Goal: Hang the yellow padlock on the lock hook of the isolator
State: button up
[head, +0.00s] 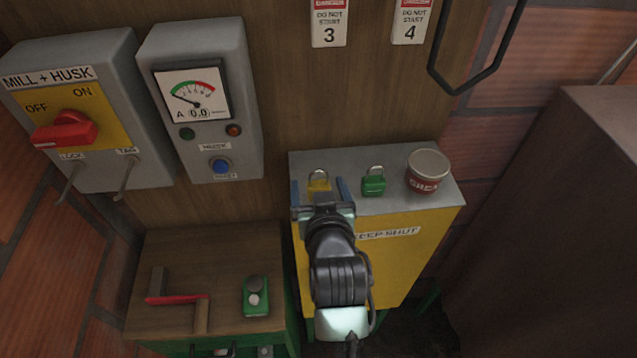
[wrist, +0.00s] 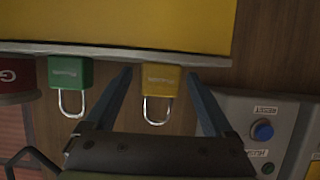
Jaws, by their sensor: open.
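The yellow padlock (head: 319,182) stands on the grey top of the yellow cabinet, its shackle up. My gripper (head: 319,187) is open, with its blue fingers on either side of the padlock. The wrist view, upside down, shows the yellow padlock (wrist: 160,81) between the spread fingers (wrist: 158,77), with a gap on each side. The isolator (head: 110,75), marked MILL + HUSK, is on the wall at upper left, its red handle (head: 66,130) pointing towards OFF. Its bare lock hook (head: 69,183) hangs below the LOCK label, left of the TAG hook (head: 125,180).
A green padlock (head: 374,182) and a grease tub (head: 427,173) stand right of the yellow padlock on the cabinet (head: 440,192). A meter box (head: 205,120) is beside the isolator. A lower wooden table (head: 215,250) holds a red-and-brown tool and a green device.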

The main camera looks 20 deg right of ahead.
grip_shut()
dwell(0.5)
